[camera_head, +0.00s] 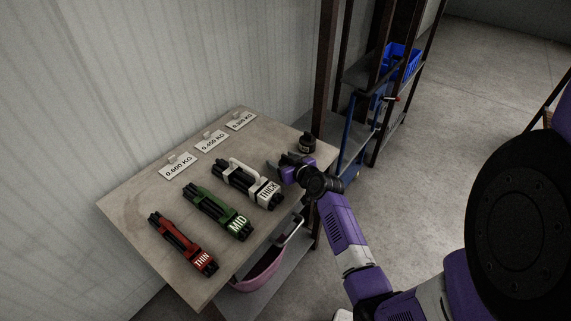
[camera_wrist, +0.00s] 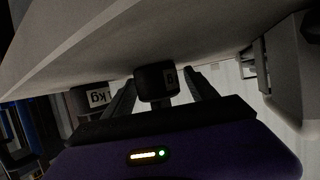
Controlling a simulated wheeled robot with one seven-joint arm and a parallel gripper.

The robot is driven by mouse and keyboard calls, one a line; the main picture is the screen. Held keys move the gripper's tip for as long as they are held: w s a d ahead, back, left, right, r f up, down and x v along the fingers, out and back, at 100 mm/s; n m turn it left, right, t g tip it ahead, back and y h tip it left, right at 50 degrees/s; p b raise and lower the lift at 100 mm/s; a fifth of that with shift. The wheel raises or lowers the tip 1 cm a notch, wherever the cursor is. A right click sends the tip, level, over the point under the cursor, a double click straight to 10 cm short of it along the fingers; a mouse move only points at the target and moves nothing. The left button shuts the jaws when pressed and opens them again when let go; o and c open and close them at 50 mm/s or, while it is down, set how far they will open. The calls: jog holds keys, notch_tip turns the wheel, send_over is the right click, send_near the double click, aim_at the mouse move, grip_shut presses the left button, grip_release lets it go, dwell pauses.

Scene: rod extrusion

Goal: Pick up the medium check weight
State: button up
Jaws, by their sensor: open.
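My gripper (camera_head: 283,166) is low over the right part of the wooden table (camera_head: 140,205), beside the white THICK bundle. In the wrist view, which looks upside down, a dark cylindrical weight (camera_wrist: 153,84) stands between the two open fingers, with a partly visible label ending in "g". A second dark weight (camera_wrist: 92,97) labelled "kg" stands outside the finger on the picture's left. One dark weight (camera_head: 307,143) shows in the head view near the table's right corner. My gripper hides the other there. I cannot read which weight is the medium one.
Bundles marked THIN (camera_head: 184,244), MID (camera_head: 217,213) and THICK (camera_head: 248,184) lie on the table. Signs for 0.600 KG (camera_head: 177,166), 0.450 KG (camera_head: 211,141) and 0.300 KG (camera_head: 241,121) stand along the wall. A pink basket (camera_head: 262,274) is below; a shelf rack is at right.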

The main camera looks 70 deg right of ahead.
jog(key=shift+w+d+f, duration=0.1)
grip_shut()
dwell(0.3)
jog(key=shift+r, duration=0.25)
